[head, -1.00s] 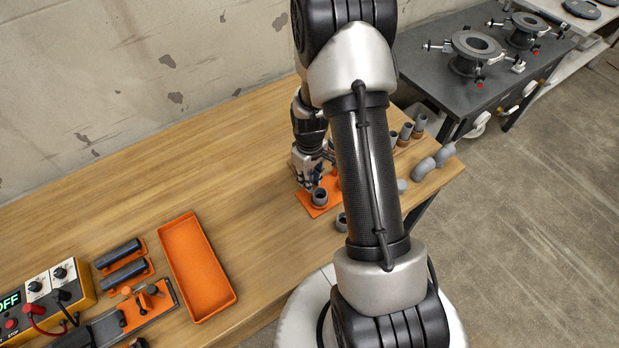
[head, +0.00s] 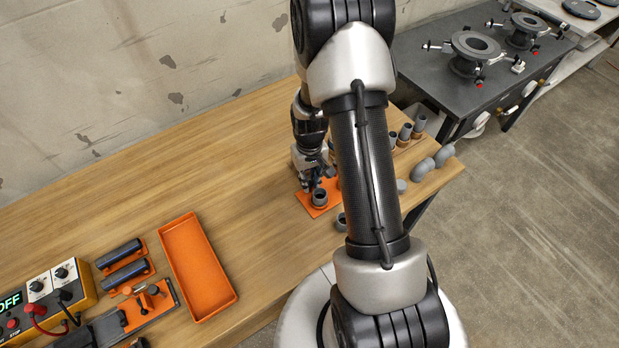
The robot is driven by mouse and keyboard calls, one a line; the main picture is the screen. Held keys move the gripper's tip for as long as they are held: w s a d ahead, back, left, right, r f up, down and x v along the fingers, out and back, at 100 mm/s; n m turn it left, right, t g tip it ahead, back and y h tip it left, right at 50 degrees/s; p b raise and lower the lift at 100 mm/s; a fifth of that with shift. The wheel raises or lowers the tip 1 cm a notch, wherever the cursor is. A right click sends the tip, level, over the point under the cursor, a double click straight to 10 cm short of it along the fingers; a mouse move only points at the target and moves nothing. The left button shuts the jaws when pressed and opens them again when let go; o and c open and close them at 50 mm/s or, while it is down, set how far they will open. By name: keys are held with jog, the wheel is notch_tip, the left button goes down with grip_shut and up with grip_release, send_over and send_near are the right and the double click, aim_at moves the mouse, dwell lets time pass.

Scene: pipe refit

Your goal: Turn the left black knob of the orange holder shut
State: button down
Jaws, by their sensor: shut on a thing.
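The orange holder (head: 306,200) is a flat orange plate on the wooden bench, partly behind my arm. A grey pipe fitting (head: 320,198) stands upright on it. My gripper (head: 311,184) points down at the holder, behind and just left of this fitting. Its fingers are closed low over the holder, at the spot of the left black knob. The knob is hidden by the fingers, so its angle cannot be seen. The right part of the holder is hidden by my forearm.
More grey fittings (head: 424,169) stand to the right of my arm, near the bench's end. An orange tray (head: 197,268) is empty at the left. Black cylinders on orange stands and a yellow control box (head: 75,275) lie farther left. The bench between tray and holder is clear.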

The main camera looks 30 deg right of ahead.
jog(key=shift+m, duration=0.6)
jog(key=c, duration=1.5)
grip_release()
notch_tip(320, 180, up, 12)
